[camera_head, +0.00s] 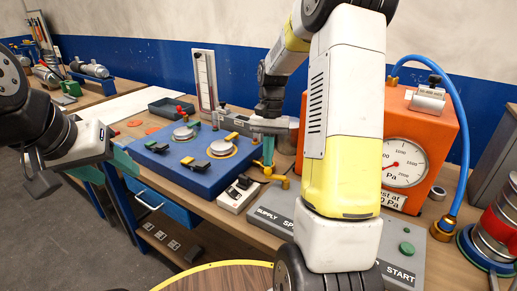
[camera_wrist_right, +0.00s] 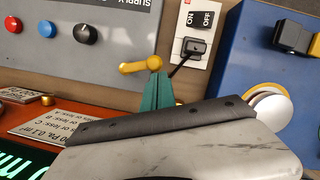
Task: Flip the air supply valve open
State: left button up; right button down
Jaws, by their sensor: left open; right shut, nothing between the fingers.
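A brass-coloured lever-like fitting with round ends (camera_wrist_right: 140,65) is at the bench's front, and it also shows in the head view (camera_head: 269,171). No label on it is readable, so I cannot tell for certain that it is the air supply valve. My right gripper (camera_head: 268,153) points down with its teal fingers shut and empty, right beside the fitting. In the wrist view the teal fingertips (camera_wrist_right: 157,88) overlap its end, and contact is unclear. My left gripper (camera_head: 88,146) is open at far left, away from the fitting; its fingertips are hard to make out.
A white plate with an ON/OFF switch (camera_wrist_right: 197,45) sits beside the fitting. A blue box (camera_head: 190,165) with clamps is left of it. A grey START panel (camera_head: 400,250) and an orange gauge box (camera_head: 420,130) are right. My right arm hides part of the bench.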

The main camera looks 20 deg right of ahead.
jog(key=s+a+n+h, duration=0.1)
jog(key=s+n, duration=0.1)
jog(key=n, duration=0.2)
jog(key=s+a+n+h, duration=0.1)
jog(key=s+n, duration=0.1)
jog(key=n, duration=0.2)
jog(key=s+n, duration=0.2)
jog(key=n, duration=0.2)
jog(key=shift+s+a+h, duration=0.2)
jog(key=shift+a+h, duration=0.2)
jog(key=shift+s+n, duration=0.2)
jog(key=shift+n, duration=0.1)
jog(key=shift+s+d, duration=0.1)
jog(key=shift+s, duration=0.25)
